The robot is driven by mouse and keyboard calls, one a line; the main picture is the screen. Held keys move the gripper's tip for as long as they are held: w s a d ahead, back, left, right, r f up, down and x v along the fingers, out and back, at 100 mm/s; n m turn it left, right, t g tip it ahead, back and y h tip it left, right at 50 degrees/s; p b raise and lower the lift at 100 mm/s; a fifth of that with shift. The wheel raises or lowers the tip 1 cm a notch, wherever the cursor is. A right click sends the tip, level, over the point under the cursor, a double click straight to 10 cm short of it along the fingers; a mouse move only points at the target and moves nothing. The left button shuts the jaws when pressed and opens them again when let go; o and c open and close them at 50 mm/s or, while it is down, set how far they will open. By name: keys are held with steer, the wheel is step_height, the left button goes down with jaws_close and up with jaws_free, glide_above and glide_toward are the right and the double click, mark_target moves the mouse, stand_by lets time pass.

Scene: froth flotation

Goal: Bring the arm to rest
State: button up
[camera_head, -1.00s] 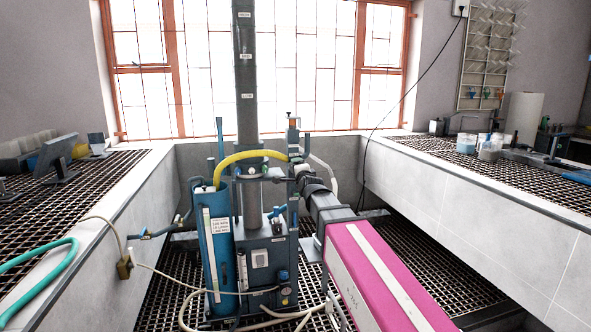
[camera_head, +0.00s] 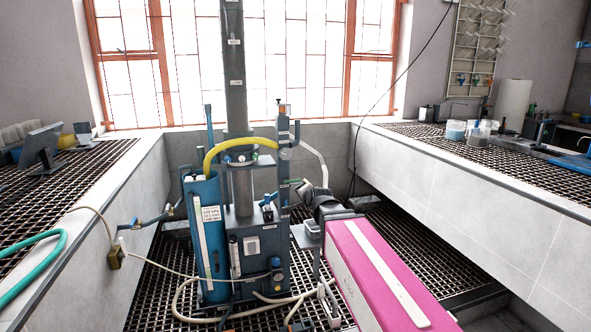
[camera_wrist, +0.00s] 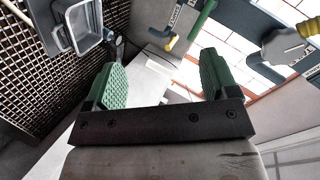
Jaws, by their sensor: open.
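My arm with its magenta link reaches in from the lower right in the head view, toward the flotation machine (camera_head: 245,240) with its grey column and blue cylinder (camera_head: 205,235). My gripper (camera_wrist: 165,80) shows in the wrist view with its two green pads spread wide and nothing between them. In the head view my gripper (camera_head: 298,190) is small and partly hidden behind the dark wrist, close to the right side of the machine. I cannot tell from that view whether it touches the machine.
A yellow hose (camera_head: 235,143) arches over the machine. Grated benches stand left (camera_head: 75,185) and right (camera_head: 460,150), with beakers (camera_head: 455,130) on the right one. A pale hose (camera_head: 200,315) lies on the grated floor. The floor between arm and right bench looks clear.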

steer(key=s+d+f+n+g+h, duration=0.1)
steer(key=s+d+f+n+g, duration=0.3)
steer(key=f, duration=0.9)
steer(key=s+d+f+n+g+h, duration=0.2)
steer(key=s+d+f+n+g, duration=0.3)
steer(key=s, duration=1.2)
steer(key=d+f+g, duration=0.3)
steer(key=d+f, duration=0.3)
steer(key=f, duration=0.2)
steer(key=shift+d+f+g+h, duration=0.25)
steer(key=shift+d+g+h, duration=0.05)
steer(key=shift+d+g, duration=0.1)
steer(key=shift+r, duration=0.1)
stand_by(3.7)
